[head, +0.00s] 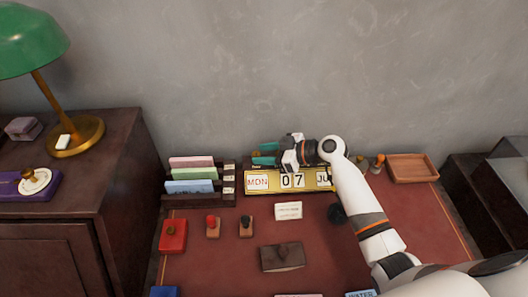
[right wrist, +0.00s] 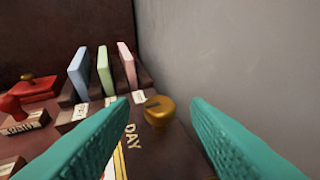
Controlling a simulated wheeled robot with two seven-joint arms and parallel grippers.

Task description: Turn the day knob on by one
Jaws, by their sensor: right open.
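The day knob (right wrist: 158,112) is a round brass knob with a dark mark on its top, beside the printed word DAY in the right wrist view. It lies between and just beyond the two teal fingers of my right gripper (head: 262,154), which is open; I see no contact. The calendar (head: 290,191) is a gold-framed block on the desk showing MON, 07 and a month card that starts JU. My right forearm hides the calendar's right end, and the gripper covers part of its top. My left gripper is out of view.
A dark rack with pink, green and blue cards (head: 192,187) stands left of the calendar. Stamps and a red box (head: 173,235) lie in front on the red desk top (head: 330,255). A wooden tray (head: 412,168) is at right. The grey wall (head: 290,70) rises close behind.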

